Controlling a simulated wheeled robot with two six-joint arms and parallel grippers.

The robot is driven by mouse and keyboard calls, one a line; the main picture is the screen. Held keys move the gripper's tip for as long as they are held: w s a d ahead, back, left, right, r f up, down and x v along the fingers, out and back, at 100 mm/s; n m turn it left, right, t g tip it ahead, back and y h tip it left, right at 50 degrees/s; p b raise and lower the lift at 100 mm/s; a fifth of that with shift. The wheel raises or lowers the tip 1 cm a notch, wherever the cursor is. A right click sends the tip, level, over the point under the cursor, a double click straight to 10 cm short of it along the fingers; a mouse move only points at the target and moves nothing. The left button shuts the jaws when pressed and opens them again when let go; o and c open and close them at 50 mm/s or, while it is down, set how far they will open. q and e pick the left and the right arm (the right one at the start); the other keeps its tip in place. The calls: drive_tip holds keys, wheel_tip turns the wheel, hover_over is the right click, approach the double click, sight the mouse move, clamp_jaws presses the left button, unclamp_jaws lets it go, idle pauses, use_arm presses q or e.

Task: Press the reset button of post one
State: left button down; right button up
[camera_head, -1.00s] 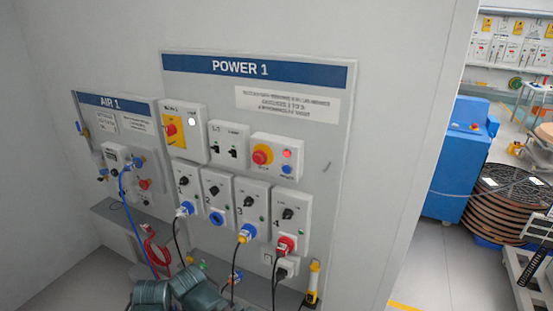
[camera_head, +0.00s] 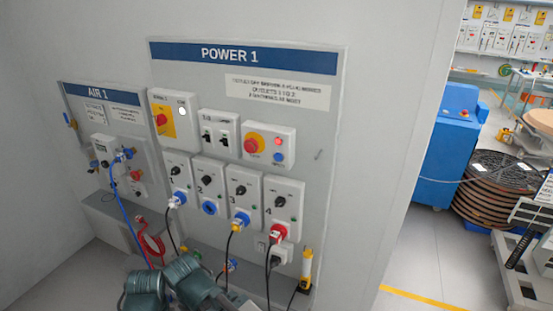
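The POWER 1 panel (camera_head: 331,122) stands on the grey wall. A white box (camera_head: 291,131) at its upper middle carries a red mushroom stop knob (camera_head: 251,145) on a yellow base, a red lamp (camera_head: 279,141) that looks lit, and a small blue button (camera_head: 278,157) below the lamp. The button's lettering is too small to read. Nothing covers it. Grey-green parts of my arm show at the bottom edge, below the panel. Neither gripper shows in the view.
Left of that box are two black switches and a red rotary switch (camera_head: 160,120) with a white lamp. Several numbered sockets sit below, some with plugs and hanging cables. The AIR 1 panel (camera_head: 107,97) with blue and red hoses is at left. A blue cabinet (camera_head: 443,165) stands right.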

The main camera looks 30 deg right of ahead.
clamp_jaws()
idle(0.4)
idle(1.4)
